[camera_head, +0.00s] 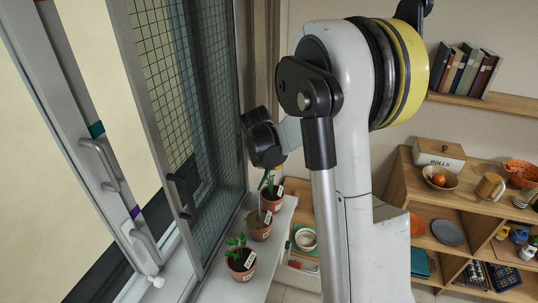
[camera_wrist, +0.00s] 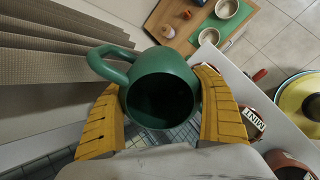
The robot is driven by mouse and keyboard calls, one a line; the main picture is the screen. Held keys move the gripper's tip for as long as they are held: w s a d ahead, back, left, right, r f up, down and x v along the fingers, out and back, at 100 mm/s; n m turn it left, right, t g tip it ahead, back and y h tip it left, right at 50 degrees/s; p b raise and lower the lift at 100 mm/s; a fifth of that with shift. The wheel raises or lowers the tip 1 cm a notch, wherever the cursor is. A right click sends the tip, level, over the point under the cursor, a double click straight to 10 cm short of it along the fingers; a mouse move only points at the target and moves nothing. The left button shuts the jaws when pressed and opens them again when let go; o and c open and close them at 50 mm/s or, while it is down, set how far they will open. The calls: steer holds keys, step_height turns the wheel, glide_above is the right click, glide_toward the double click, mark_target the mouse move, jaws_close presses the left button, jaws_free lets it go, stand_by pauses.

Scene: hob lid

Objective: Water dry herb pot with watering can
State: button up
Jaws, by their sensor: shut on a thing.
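A green watering can (camera_wrist: 162,92) is between the two yellow fingers of my gripper (camera_wrist: 160,82) in the wrist view. The fingers press on both sides of its body. Its round dark opening faces the camera and its loop handle points to the upper left; no spout shows. In the head view three labelled terracotta herb pots stand in a row on the sill: a near leafy one (camera_head: 240,263), a middle one (camera_head: 258,226) with sparse growth, and a far one (camera_head: 271,201). A pot with a "MINT" label (camera_wrist: 249,122) shows right of my gripper in the wrist view. My arm hides the can in the head view.
The window with its mesh screen (camera_head: 215,110) and metal handles stands left of the white sill (camera_head: 276,245). Wooden shelves (camera_head: 455,195) with bowls and a mug are at the right. A wooden surface (camera_wrist: 178,38) with bowls lies beyond the sill in the wrist view.

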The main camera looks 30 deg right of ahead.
steer(key=shift+s+a+r+t+h, duration=0.1)
steer(key=shift+r+t+h, duration=0.3)
steer(key=shift+r, duration=0.25)
stand_by(0.3)
steer(key=shift+f+g+y, duration=0.3)
steer(key=shift+f, duration=0.2)
steer(key=f+g+y+b, duration=0.1)
steer(key=f, duration=0.2)
steer(key=f+g+y+b, duration=0.2)
steer(key=f, duration=0.1)
steer(key=shift+w+f, duration=0.2)
steer(key=shift+f, duration=0.1)
steer(key=shift+s+a+r+g+y+p, duration=0.1)
steer(key=shift+s+r+g+y+p, duration=0.1)
steer(key=shift+r+g+y+p, duration=0.55)
steer(key=shift+s+a+r+g+y, duration=0.25)
steer(key=shift+r+y, duration=0.1)
steer(key=shift+r, duration=0.2)
steer(key=shift+f, duration=0.1)
